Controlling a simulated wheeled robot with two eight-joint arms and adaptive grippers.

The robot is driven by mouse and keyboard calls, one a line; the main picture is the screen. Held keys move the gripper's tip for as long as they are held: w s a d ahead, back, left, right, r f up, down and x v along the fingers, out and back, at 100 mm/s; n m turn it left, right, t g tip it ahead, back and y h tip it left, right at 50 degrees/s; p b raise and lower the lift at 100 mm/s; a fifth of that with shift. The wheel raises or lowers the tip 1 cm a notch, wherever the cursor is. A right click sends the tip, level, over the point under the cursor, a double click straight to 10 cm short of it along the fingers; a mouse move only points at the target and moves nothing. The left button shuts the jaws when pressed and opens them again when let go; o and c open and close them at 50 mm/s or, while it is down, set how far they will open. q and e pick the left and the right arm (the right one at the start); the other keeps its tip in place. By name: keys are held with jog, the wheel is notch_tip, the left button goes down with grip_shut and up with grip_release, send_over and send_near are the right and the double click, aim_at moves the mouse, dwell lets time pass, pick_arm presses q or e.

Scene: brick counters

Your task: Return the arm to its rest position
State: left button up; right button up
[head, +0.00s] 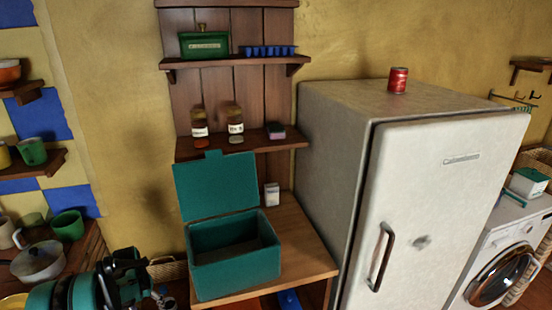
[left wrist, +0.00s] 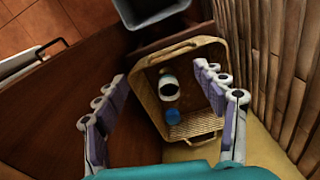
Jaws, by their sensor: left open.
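My left arm comes in at the lower left of the head view, teal and black, beside the wooden table. In the left wrist view my left gripper (left wrist: 160,80) is open, its two fingers spread apart with nothing held between them. Beyond the fingers, lower down, is a wicker basket (left wrist: 208,136) with a white-rimmed dark cylinder (left wrist: 169,88) and a blue round item (left wrist: 172,123) inside. My right gripper is in neither view.
An open green box (head: 235,274) stands on the wooden table (head: 312,262), right of my arm. A fridge (head: 430,200) with a red can (head: 397,80) on top is further right. A pan (head: 38,262) and green mug (head: 68,226) sit on the left counter.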

pick_arm(q)
jog(key=s+d+r+t, duration=0.2)
jog(key=s+d+r, duration=0.2)
jog(key=d+r, duration=0.45)
jog(key=s+d+r+t, duration=0.1)
jog(key=s+d+r, duration=0.2)
jog(key=d+r, duration=0.55)
jog(key=s+d+r+t, duration=0.1)
jog(key=s+d+t, duration=0.1)
jog(key=s+d, duration=0.2)
jog(key=s+d+r+m+t, duration=0.1)
jog(key=s+d+r, duration=0.1)
jog(key=s+d, duration=0.3)
jog(key=s, duration=0.4)
jog(key=shift+s+r+m+t, duration=0.3)
jog(key=shift+s+t, duration=0.1)
jog(key=shift+d, duration=0.1)
